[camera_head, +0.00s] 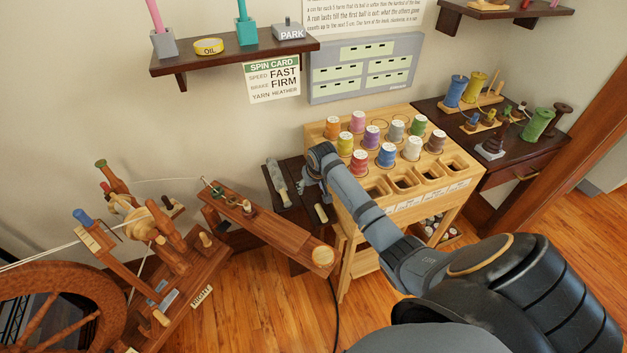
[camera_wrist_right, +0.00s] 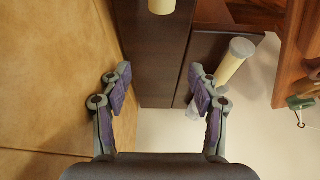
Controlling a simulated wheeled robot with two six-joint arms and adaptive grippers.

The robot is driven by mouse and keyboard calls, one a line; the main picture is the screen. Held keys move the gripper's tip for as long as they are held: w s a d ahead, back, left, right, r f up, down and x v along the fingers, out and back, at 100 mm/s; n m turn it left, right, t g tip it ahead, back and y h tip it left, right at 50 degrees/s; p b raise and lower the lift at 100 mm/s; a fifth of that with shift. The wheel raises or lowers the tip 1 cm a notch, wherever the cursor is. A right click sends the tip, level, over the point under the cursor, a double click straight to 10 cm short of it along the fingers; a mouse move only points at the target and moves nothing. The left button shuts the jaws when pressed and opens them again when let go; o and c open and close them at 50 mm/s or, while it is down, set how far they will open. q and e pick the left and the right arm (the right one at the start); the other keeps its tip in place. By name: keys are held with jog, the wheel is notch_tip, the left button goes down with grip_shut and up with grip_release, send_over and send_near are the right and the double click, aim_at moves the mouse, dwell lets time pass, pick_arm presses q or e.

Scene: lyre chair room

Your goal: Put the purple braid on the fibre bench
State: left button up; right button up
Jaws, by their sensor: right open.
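I cannot make out a purple braid for certain in either view. A purple-topped spool (camera_head: 371,135) stands in the light wooden rack. A low dark bench (camera_head: 296,172), possibly the fibre bench, stands left of the rack; it also shows in the right wrist view (camera_wrist_right: 160,65). A pale grey roll (camera_head: 277,182) and a short cream piece (camera_head: 321,213) are at this bench. My right gripper (camera_wrist_right: 160,88) is open and empty over the bench, its fingers well apart. In the head view the right gripper (camera_head: 312,185) is partly hidden behind its wrist. My left gripper is out of view.
The wooden rack (camera_head: 405,207) holds several coloured spools, with empty square holes along its front. A spinning wheel (camera_head: 60,300) and a reddish wooden arm-like board (camera_head: 265,222) stand at the left. A dark side table (camera_head: 520,150) is at the right. A wall shelf (camera_head: 235,53) hangs above.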

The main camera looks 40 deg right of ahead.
aim_at(316, 198)
jog(key=p+v, duration=0.1)
jog(key=v, duration=0.9)
jog(key=shift+p, duration=0.3)
